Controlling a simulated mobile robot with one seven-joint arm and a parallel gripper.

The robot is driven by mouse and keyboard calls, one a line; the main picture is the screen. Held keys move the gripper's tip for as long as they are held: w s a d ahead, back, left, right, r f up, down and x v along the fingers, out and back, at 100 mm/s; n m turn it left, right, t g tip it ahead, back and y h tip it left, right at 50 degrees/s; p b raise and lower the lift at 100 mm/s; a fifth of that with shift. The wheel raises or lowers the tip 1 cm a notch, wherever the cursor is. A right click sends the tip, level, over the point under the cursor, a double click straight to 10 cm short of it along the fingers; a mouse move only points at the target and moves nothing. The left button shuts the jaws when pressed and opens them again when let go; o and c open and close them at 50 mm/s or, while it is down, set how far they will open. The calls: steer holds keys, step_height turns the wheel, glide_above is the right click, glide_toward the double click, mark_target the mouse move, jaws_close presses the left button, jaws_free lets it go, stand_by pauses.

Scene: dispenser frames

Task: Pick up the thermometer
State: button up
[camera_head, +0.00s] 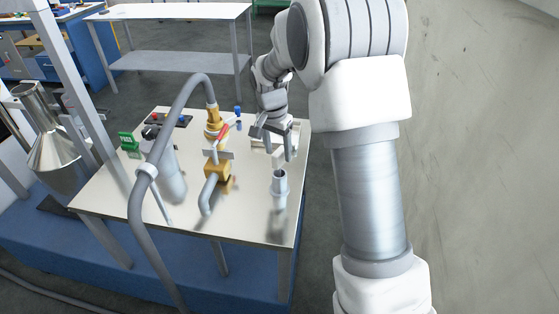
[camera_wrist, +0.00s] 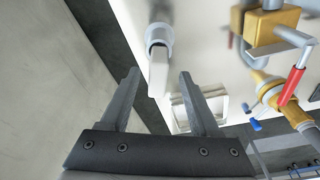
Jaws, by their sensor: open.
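A pale, flat-sided piece, which I take to be the thermometer (camera_head: 278,160), stands up out of a grey cylindrical cup (camera_head: 280,184) near the table's right edge. In the wrist view the thermometer (camera_wrist: 158,72) points from the cup (camera_wrist: 159,35) toward my gripper (camera_wrist: 159,75). Its end shows in the gap between the two fingertips. In the head view my gripper (camera_head: 275,143) hangs just above and behind the cup, fingers apart and empty. I cannot tell whether the thermometer's end is level with the fingertips or below them.
A white tray (camera_wrist: 213,106) lies close beside the right finger. A brass valve with a red handle (camera_wrist: 291,86) and pipe (camera_head: 217,172) stands left of the cup in the head view. A grey hose (camera_head: 148,172) arches over the table (camera_head: 251,222). The floor right of the table is clear.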

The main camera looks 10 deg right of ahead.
mark_target(281, 163)
steer(key=f, duration=0.5)
steer(key=shift+w+d+f, duration=0.2)
steer(key=shift+d+f, duration=0.1)
steer(key=shift+d, duration=0.1)
jaws_close()
